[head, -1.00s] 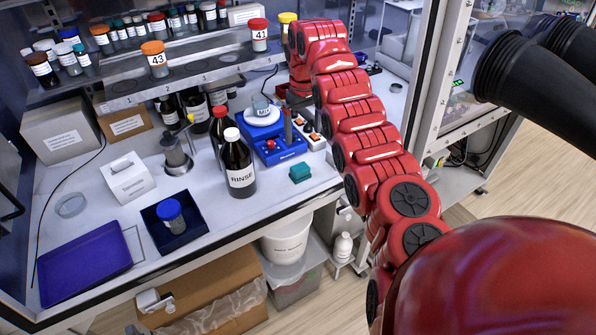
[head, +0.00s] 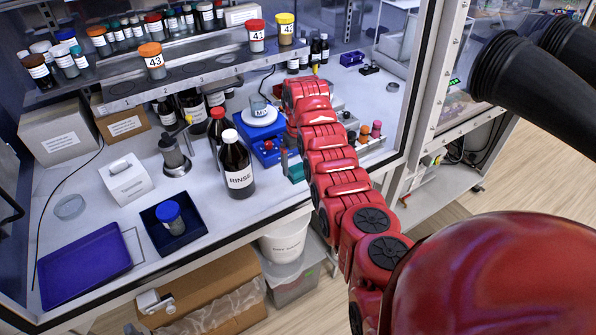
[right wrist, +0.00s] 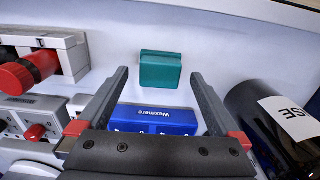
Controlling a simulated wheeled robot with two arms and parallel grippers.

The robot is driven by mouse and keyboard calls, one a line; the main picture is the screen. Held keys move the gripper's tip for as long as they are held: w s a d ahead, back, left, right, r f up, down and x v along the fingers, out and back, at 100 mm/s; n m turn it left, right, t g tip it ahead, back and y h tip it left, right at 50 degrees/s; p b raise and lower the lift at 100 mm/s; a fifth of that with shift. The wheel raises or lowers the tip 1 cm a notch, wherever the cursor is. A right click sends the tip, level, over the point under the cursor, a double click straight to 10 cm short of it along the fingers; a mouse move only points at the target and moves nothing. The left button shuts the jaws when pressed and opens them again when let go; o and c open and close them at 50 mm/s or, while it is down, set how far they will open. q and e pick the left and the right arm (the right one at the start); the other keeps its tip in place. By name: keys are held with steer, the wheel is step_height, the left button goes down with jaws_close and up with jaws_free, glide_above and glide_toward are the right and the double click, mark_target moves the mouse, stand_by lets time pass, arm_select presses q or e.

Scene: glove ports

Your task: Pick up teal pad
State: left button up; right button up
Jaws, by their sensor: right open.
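The teal pad (head: 296,173) lies on the white worktop near its front edge, partly hidden by my right arm in the head view. In the right wrist view the teal pad (right wrist: 160,71) shows whole, just beyond the fingertips and between their lines. My right gripper (right wrist: 159,80) is open with nothing between its fingers. In the head view only a finger of the right gripper (head: 284,160) shows, close beside the pad. My left gripper is not in view.
A blue device (right wrist: 155,119) lies below the fingers in the wrist view. The dark RINSE bottle (head: 236,165) stands left of the pad. A white block with a red knob (right wrist: 22,74) is at the wrist view's left. Bare worktop surrounds the pad.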

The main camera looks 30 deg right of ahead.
mark_target(298, 168)
steer(key=shift+w+f+p, duration=0.1)
steer(key=shift+f+p, duration=0.1)
steer(key=shift+p, duration=0.1)
steer(key=shift+f, duration=1.35)
steer(key=c, duration=1.3)
steer(key=shift+r, duration=0.15)
